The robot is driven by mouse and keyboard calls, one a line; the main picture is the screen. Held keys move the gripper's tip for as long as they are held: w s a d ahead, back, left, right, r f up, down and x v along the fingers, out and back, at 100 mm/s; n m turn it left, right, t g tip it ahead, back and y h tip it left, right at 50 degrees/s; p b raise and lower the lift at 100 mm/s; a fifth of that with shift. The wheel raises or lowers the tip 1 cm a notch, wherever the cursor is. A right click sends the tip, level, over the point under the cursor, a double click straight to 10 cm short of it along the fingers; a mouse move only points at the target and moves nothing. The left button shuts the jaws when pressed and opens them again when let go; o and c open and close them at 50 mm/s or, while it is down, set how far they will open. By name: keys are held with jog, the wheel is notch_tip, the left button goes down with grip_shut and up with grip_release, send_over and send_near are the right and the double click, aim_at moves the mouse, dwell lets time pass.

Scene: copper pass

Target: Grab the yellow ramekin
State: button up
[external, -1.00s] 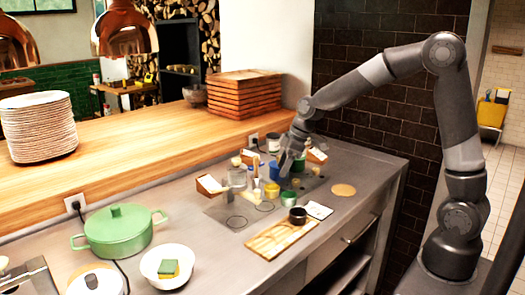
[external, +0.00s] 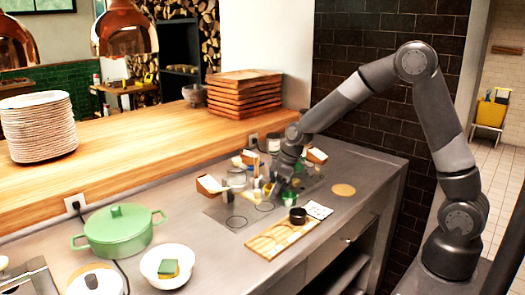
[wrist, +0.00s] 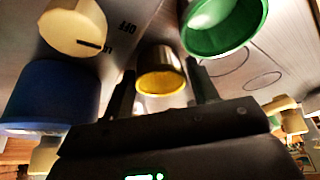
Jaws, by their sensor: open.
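In the wrist view, the yellow ramekin (wrist: 160,83), yellow inside with a shiny greyish outer wall, lies between and just beyond the tips of my two fingers. My gripper (wrist: 163,85) is open, with one finger on each side of it; I see no contact. A green cup (wrist: 225,25) is close by at upper right. A blue container (wrist: 45,95) and a cream cylinder with a dark mark (wrist: 75,25) are at left. In the external view, my gripper (external: 275,189) is low among the small containers, and I cannot clearly pick out the ramekin there.
A wooden board (external: 270,242) with a dark cup (external: 298,215) lies in front of the cluster. A white card (external: 319,210) and a round tan disc (external: 343,190) lie to the right. A green pot (external: 118,232) stands farther left.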

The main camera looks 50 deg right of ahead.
jog(key=c, duration=0.6)
jog(key=shift+r, duration=0.15)
